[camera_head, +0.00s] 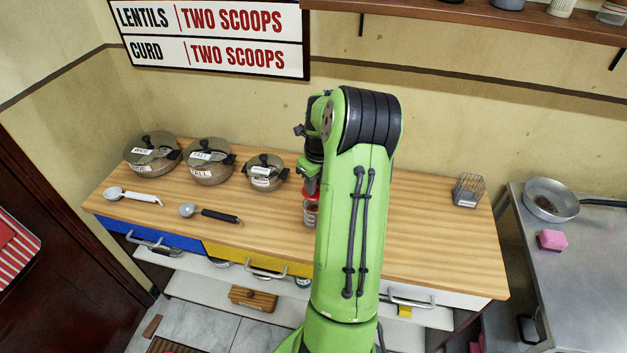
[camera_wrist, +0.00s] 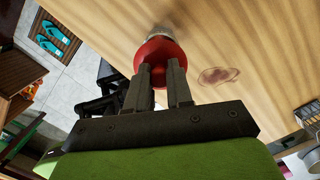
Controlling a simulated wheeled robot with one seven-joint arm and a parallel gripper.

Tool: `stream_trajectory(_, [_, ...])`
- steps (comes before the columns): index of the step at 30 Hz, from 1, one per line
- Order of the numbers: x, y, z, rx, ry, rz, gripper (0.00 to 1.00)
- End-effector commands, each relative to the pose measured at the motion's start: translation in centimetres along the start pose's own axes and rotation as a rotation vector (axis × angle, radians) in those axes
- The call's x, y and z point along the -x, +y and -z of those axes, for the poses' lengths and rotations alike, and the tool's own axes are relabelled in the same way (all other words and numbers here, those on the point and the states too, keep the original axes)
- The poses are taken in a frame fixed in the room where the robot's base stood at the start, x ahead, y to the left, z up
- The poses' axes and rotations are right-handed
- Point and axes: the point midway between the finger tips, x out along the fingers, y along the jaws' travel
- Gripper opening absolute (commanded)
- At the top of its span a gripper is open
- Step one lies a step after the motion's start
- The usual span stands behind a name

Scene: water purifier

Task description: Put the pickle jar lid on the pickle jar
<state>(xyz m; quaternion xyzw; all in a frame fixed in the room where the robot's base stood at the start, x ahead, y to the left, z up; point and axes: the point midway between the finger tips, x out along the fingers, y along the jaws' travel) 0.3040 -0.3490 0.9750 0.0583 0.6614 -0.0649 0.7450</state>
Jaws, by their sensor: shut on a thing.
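The red lid (camera_head: 312,190) is the pickle jar lid, and it is held between the fingers of my gripper (camera_wrist: 159,84). In the wrist view the lid (camera_wrist: 158,56) shows as a round red disc at the fingertips. A glass jar (camera_head: 311,213) with reddish-brown contents stands on the wooden counter just below the lid in the head view. A pale glassy edge (camera_wrist: 160,32) shows just past the lid in the wrist view. I cannot tell whether lid and jar touch. My green arm hides part of the counter beside them.
Three lidded pots (camera_head: 208,162) stand at the back left of the counter (camera_head: 430,235), with two ladles (camera_head: 210,214) in front. A wire basket (camera_head: 468,190) stands at the right. A brownish round mark (camera_wrist: 218,75) shows on the wood. A pan (camera_head: 551,199) sits farther right.

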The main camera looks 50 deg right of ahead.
Motion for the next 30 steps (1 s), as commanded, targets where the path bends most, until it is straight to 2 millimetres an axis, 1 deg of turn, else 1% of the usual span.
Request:
stream_trajectory(1, [-1.3,0.0,0.1,0.0,0.001,-0.001,0.0])
stream_trajectory(3, [-2.3,0.0,0.3,0.0,0.001,-0.001,0.0])
stream_trajectory(6, [-3.4,0.0,0.4,0.0,0.001,-0.001,0.0])
stream_trajectory(8, [-3.7,0.0,0.4,0.0,0.0,-0.001,0.0])
stream_trajectory(30, [-3.6,0.0,0.5,0.0,0.0,0.0,0.0])
